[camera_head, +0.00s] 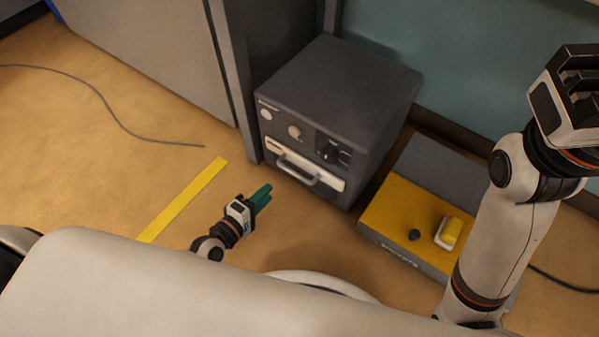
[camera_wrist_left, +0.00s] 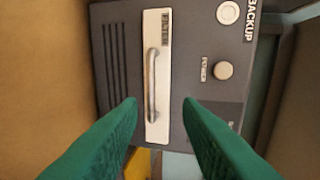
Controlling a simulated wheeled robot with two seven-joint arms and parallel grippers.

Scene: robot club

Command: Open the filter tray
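The filter tray (camera_head: 333,183) is a white front panel low on a dark grey box-shaped unit (camera_head: 330,100). It looks flush with the unit's face. It carries a bar handle (camera_head: 298,170). In the left wrist view the tray (camera_wrist_left: 157,128) reads "FILTER", and its metal handle (camera_wrist_left: 151,85) stands lengthwise in the picture. My left gripper (camera_head: 262,196) with green fingers is in front of the unit, apart from the handle. In the left wrist view its fingers (camera_wrist_left: 160,104) are spread and empty. My right gripper (camera_head: 580,85) is raised at the upper right; its finger opening is unclear.
A knob (camera_wrist_left: 223,70) sits beside the tray on the unit's face. A grey cabinet (camera_head: 160,50) stands left. A yellow floor strip (camera_head: 182,200) and a cable (camera_head: 105,100) lie on open floor.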

